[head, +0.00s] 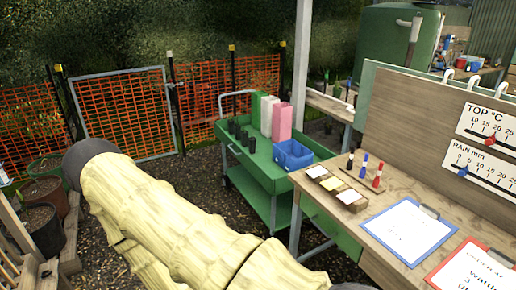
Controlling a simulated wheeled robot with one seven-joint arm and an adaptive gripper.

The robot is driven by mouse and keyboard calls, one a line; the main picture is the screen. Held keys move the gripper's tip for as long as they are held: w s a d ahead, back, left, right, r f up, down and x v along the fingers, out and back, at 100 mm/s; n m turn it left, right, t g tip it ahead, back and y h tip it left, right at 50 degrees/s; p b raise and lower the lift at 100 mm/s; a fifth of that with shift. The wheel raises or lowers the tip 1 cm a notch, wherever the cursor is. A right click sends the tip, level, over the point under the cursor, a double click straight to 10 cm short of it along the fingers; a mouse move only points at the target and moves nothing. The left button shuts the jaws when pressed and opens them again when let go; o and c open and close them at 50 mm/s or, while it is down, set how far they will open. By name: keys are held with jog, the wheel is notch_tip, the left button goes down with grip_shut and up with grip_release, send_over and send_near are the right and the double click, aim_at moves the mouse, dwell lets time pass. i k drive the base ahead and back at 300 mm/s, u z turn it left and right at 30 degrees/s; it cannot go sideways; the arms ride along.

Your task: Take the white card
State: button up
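A small wooden tray (325,192) with three compartments sits on the left end of the wooden bench. I cannot tell whether each is a single card or a stack. My gripper is not in view. A large pale yellow covered form with a dark rounded end, which looks like my own arm, fills the lower left and is well apart from the tray.
Beside the tray stand marker pens (364,167) in a wooden rack. A blue clipboard (433,250) and a red clipboard (430,279) lie to the right on the bench (362,224). Behind is a green cart (262,178) with a blue bin (292,155). An upright board (424,115) backs the bench.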

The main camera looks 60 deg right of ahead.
aim_at(314, 173)
jog(key=z, duration=0.25)
jog(key=i, duration=1.15)
jog(key=z, duration=1.4)
jog(key=i, duration=0.6)
jog(key=z, duration=0.65)
